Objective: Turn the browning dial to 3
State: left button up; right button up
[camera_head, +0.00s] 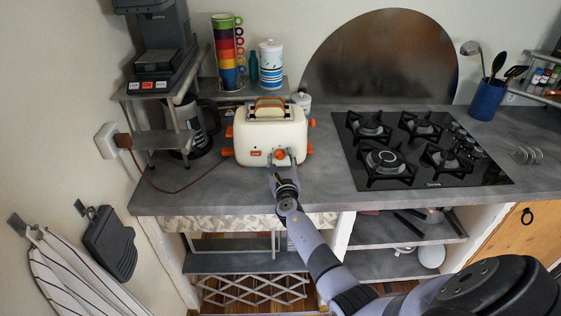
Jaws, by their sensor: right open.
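My left gripper is not in view.
A coffee machine (160,45) stands on a shelf at the left. A black gas hob (415,150) lies to the right of the toaster. A brown cord (160,188) runs from the toaster to the wall socket. Stacked colourful mugs (228,50) stand behind. Counter between toaster and hob is clear.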

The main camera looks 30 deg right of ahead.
jog(key=shift+w, duration=0.15)
jog(key=shift+c, duration=0.2)
grip_shut()
dwell(0.4)
